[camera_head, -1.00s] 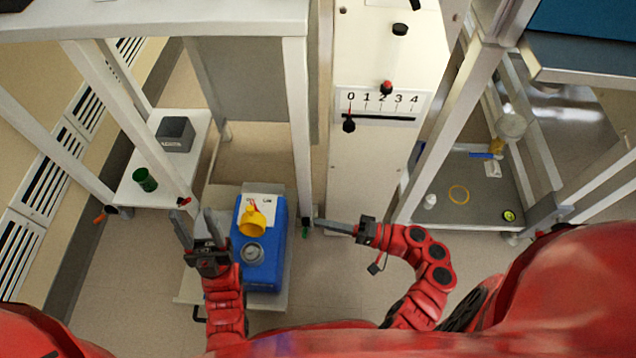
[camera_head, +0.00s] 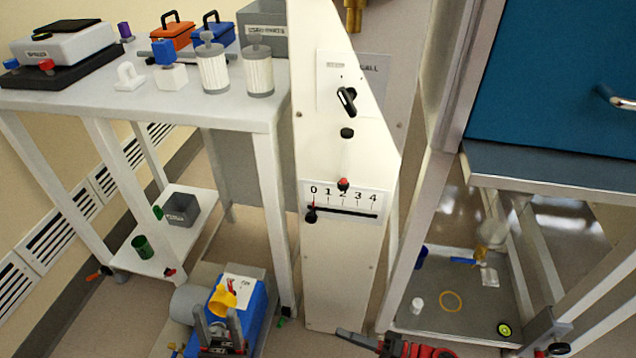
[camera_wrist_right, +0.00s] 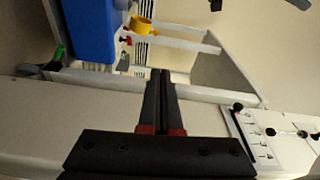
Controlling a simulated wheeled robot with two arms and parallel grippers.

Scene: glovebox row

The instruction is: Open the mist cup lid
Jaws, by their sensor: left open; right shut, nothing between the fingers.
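The blue machine (camera_head: 258,306) stands low on the left with a yellow cup-shaped part (camera_head: 222,298) and a white label on top. I cannot tell for sure which part is the mist cup lid. My left gripper (camera_head: 218,322) is open, its fingers pointing up in front of the machine's near end, just below the yellow part; contact cannot be told. My right gripper (camera_head: 345,335) is shut and empty at the foot of the white panel. In the right wrist view its closed fingers (camera_wrist_right: 160,85) show, with the blue machine (camera_wrist_right: 92,30) and yellow part (camera_wrist_right: 143,25) beyond.
The white panel (camera_head: 345,270) with a 0–4 slider scale stands in the middle. A table (camera_head: 200,112) at the left bears canisters and orange and blue boxes. A lower shelf (camera_head: 180,230) holds a green cup. A grey tray (camera_head: 455,325) lies right.

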